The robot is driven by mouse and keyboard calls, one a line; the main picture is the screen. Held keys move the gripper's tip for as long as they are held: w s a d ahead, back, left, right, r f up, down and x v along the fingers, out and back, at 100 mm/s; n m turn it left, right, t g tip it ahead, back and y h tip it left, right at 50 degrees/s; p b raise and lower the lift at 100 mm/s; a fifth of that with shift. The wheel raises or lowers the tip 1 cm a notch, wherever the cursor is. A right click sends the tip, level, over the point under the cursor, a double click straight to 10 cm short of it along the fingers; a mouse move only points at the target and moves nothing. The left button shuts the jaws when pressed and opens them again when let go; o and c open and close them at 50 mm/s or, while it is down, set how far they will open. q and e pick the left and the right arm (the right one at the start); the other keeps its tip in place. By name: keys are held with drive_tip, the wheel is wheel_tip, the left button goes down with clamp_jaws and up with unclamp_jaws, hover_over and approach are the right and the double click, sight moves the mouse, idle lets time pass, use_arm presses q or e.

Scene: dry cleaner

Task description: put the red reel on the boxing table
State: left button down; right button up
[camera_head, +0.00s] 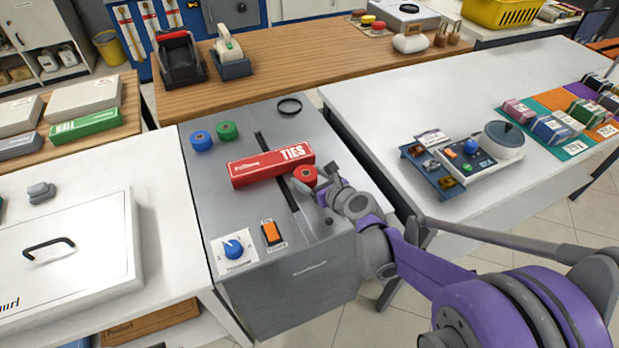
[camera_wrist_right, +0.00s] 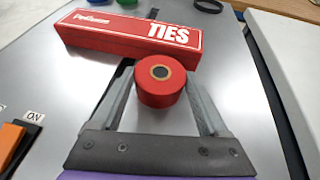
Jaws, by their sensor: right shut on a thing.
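The red reel (camera_head: 305,175) is a short cylinder with a dark centre hole. It is over the grey machine top (camera_head: 215,175), beside the right end of a red TIES box (camera_head: 262,167). My right gripper (camera_head: 319,186) is shut on the reel. In the right wrist view the reel (camera_wrist_right: 160,88) sits upright between the two grey fingers (camera_wrist_right: 158,98). I cannot tell whether it touches the top. No surface is labelled as the boxing table. My left gripper is not in view.
Blue (camera_head: 202,140) and green (camera_head: 226,130) reels and a black ring (camera_head: 289,106) are on the grey top, with a blue knob (camera_head: 233,248) and orange switch (camera_head: 271,232) in front. The white table (camera_head: 370,105) at right has free room; a large white case (camera_head: 70,262) is at left.

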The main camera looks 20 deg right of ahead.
drive_tip(key=shift+f, duration=0.2)
drive_tip(key=o, duration=1.3)
drive_tip(key=shift+r, duration=0.1)
drive_tip(key=shift+c, duration=0.2)
